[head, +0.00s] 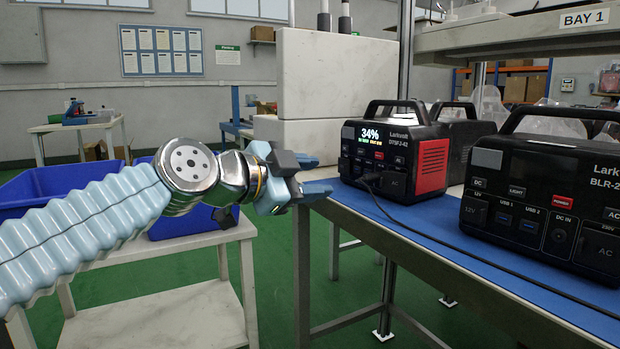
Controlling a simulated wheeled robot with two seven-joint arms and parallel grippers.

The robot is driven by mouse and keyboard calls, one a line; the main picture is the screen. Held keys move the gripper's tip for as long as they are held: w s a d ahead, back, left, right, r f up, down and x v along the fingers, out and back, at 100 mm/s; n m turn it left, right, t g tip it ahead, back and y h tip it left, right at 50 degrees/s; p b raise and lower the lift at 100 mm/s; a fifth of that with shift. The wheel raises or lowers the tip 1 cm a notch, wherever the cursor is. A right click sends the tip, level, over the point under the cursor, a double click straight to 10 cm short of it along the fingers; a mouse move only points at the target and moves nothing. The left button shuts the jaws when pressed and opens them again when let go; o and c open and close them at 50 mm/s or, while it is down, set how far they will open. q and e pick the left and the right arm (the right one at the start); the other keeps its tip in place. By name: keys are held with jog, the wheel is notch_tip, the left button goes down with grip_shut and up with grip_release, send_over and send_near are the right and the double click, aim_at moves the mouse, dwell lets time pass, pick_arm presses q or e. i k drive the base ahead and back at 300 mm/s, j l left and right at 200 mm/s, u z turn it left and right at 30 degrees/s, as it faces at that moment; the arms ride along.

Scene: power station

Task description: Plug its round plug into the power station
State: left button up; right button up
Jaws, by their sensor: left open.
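A black power station with red side vents (405,150) stands on the blue-topped bench, its display lit at 34%. A black plug (371,179) sits at its lower front, its cable (440,250) trailing right along the bench. I cannot tell how far in the plug is. A second, larger black power station (545,195) stands nearer at the right, its display dark; its DC IN socket shows. My left gripper (320,175) is open and empty, a little left of the lit station, near the bench's left end. My right gripper is not in view.
The bench's blue mat (480,262) has free room in front of the stations. Another dark case (470,135) stands behind. Blue bins (70,185) sit on a white cart at left. A white block (335,75) rises behind my gripper. A shelf overhangs at upper right.

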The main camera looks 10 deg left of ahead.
aim_at(390, 182)
jog(key=k+j, duration=0.8)
jog(key=j, duration=0.15)
